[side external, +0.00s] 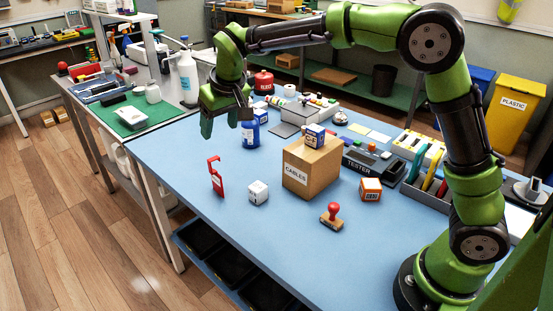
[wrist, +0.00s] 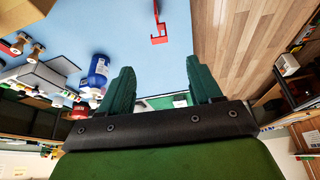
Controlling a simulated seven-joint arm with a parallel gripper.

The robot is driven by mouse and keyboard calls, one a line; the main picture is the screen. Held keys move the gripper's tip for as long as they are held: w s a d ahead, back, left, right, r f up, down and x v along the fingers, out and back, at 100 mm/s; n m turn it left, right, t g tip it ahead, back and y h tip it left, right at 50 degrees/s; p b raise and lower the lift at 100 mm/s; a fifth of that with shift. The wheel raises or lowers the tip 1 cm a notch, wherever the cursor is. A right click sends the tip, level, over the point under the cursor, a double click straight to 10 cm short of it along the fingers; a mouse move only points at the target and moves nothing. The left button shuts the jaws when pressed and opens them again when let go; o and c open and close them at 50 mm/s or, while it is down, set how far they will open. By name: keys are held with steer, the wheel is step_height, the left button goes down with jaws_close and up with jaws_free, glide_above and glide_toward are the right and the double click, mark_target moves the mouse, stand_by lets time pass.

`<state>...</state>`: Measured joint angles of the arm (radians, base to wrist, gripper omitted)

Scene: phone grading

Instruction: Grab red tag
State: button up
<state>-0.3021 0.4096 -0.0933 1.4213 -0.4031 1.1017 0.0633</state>
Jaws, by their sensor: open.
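The red tag (side external: 216,178) stands upright on the blue table (side external: 190,144) near its left edge in the side external view. In the wrist view the red tag (wrist: 158,28) shows at the top, beyond the fingertips. My gripper (side external: 222,122) is open and empty, above the table's far left edge, higher than the tag and apart from it. Its two green fingers (wrist: 160,82) are spread in the wrist view.
A white cube (side external: 258,192) sits right of the tag. A blue bottle (side external: 250,134) stands behind. Table around the tag is clear.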

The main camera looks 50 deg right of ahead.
glide_toward(214, 159)
steer(key=x, duration=0.5)
steer(key=shift+s+a+f, duration=0.1)
steer(key=shift+f, duration=0.05)
steer(key=shift+x, duration=2.75)
jaws_close()
